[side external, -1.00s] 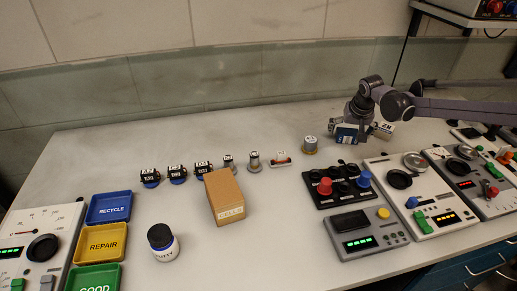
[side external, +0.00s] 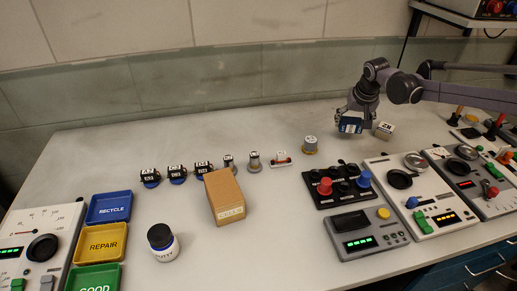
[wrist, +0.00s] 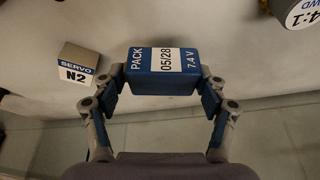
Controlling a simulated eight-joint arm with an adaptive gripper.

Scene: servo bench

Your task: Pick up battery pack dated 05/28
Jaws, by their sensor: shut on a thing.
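The battery pack (wrist: 152,73) is a blue block with a white label reading PACK, 05/28 and 7.4 V in the wrist view. My gripper (wrist: 163,92) is shut on it, one finger against each short side. In the side external view the pack (side external: 350,125) hangs under my gripper (side external: 352,115), near the back right of the bench. Its underside and the gap to the bench are hard to judge.
A box marked SERVO N2 (wrist: 80,66) stands beside the pack; it also shows in the side external view (side external: 384,130). A grey cylinder (side external: 310,145) stands to the left. A dark knob panel (side external: 340,185) and consoles lie in front. The bench behind looks clear.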

